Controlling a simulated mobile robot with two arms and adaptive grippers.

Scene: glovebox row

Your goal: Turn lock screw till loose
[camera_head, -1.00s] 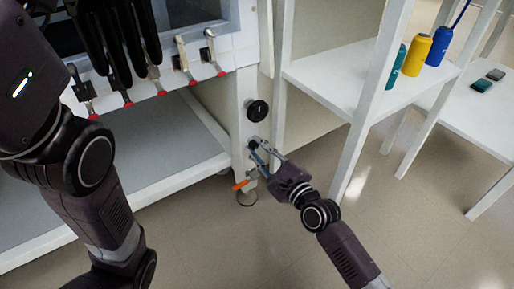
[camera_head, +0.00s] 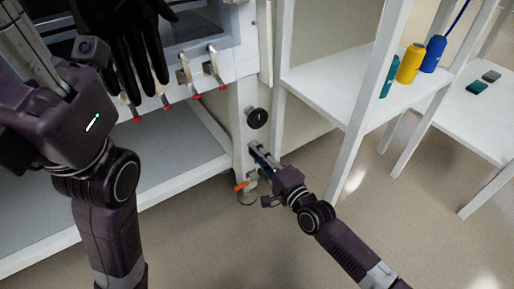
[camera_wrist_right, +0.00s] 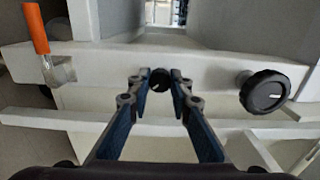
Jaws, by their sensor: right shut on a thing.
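The lock screw, seen as a small dark knob (camera_wrist_right: 159,79), is on the white post of the glovebox stand. My right gripper (camera_wrist_right: 160,90) is shut on it, one fingertip on each side, in the right wrist view. In the head view my right gripper (camera_head: 254,148) reaches the post from the lower right; its fingers hide most of the screw. A larger round black knob (camera_head: 257,117) is just above it and shows on the right in the wrist view (camera_wrist_right: 265,91). My left gripper is at the upper left; its fingers are not clear.
An orange-handled valve (camera_head: 241,186) is just below on the post. Black gloves (camera_head: 135,60) and red-tipped latches (camera_head: 215,70) are on the glovebox above. A white shelf (camera_head: 325,90) with a yellow bottle (camera_head: 411,63) and a blue bottle (camera_head: 433,54) stands right. The floor below is clear.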

